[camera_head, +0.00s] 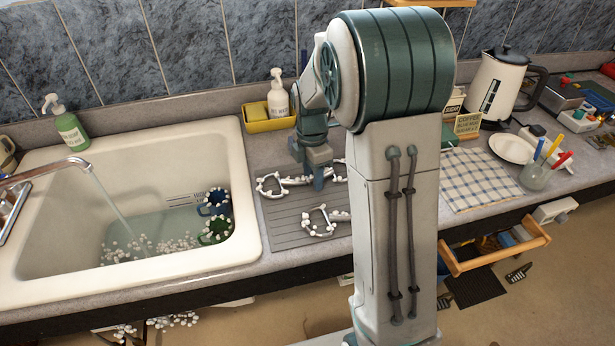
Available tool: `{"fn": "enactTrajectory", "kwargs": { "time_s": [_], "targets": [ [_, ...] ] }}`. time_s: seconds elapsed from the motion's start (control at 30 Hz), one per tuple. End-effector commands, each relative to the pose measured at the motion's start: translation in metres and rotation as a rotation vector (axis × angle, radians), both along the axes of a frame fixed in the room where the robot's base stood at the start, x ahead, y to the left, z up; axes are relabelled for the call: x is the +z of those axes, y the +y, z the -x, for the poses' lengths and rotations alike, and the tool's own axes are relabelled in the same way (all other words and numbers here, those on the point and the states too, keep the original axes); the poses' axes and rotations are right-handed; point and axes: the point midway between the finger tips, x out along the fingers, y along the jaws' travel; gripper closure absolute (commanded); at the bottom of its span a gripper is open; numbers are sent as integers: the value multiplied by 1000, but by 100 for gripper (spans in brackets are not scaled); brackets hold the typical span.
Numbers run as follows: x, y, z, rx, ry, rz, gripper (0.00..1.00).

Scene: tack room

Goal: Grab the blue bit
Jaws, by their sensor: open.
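My gripper (318,182) points down low over the grey ribbed drying mat (285,235), beside the sink. It is open, and its fingertips are close to a whitish bit (294,181) with rings at its ends. I cannot tell whether they touch it. A second whitish bit (320,221) lies nearer the front edge of the mat, its right part hidden by my arm. Neither bit shows a clear blue colour from here. A dark blue item (214,203) dotted with white foam sits in the right side of the sink, well left of my gripper; its shape looks mug-like.
The white sink (245,190) holds water, foam and a green item (215,231); the tap (50,172) is running. A soap bottle (277,95) and yellow caddy (256,117) stand behind the mat. Right are a checked cloth (480,178), plate (512,148) and open drawer (495,262).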

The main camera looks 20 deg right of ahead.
Motion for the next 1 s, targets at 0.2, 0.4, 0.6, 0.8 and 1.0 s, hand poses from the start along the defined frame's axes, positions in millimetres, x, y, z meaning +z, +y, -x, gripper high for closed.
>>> {"fn": "enactTrajectory", "kwargs": {
  "time_s": [0.2, 0.4, 0.6, 0.8, 1.0],
  "targets": [
    [0, 0, 0, 0, -1, 0, 76],
    [1, 0, 0, 0, -2, 0, 100],
    [1, 0, -1, 0, -2, 1, 100],
    [11, 0, -1, -1, -5, 0, 100],
    [45, -1, 0, -1, -8, 0, 100]
  ]
}}
